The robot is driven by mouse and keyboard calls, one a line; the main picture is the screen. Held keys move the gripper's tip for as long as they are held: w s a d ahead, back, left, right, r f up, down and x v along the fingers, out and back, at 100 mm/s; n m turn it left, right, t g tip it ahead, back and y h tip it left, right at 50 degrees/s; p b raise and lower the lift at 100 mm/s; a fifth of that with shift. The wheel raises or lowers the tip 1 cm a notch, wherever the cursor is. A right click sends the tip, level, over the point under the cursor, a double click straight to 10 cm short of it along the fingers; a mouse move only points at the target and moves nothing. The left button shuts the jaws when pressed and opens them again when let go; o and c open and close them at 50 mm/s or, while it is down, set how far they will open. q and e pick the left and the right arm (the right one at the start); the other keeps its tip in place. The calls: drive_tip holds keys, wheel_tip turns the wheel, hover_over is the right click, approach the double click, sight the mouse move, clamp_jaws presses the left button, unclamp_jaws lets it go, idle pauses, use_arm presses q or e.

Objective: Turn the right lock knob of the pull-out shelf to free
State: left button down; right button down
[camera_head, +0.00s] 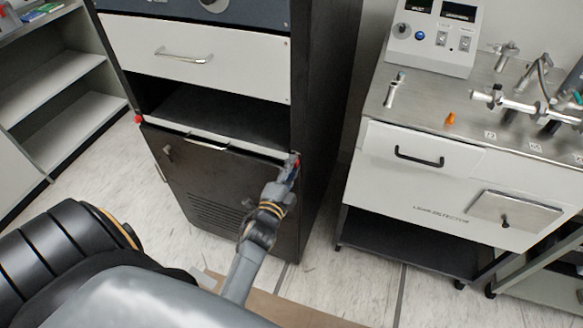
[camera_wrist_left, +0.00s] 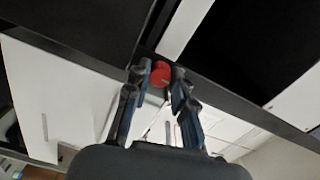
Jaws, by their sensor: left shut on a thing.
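The pull-out shelf (camera_head: 240,148) shows as a pale strip across the front of the dark rack in the head view. Its right lock knob (camera_wrist_left: 160,73) is red and round, and sits between the fingertips in the left wrist view. In the head view the gripper mostly hides this knob. My left gripper (camera_head: 291,168) is at the shelf's right end, shut on the knob; its fingers also show in the left wrist view (camera_wrist_left: 161,80). The red left lock knob (camera_head: 138,119) is at the shelf's other end, untouched. My right gripper is not in view.
A white drawer (camera_head: 200,57) with a metal handle is above the shelf, with a dark opening between. A dark panel (camera_head: 210,190) is below. A white leak detector cart (camera_head: 420,185) stands at the right, and open grey shelving (camera_head: 65,95) at the left.

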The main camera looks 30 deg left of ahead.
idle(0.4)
use_arm(q)
drive_tip(key=c, duration=1.1)
unclamp_jaws()
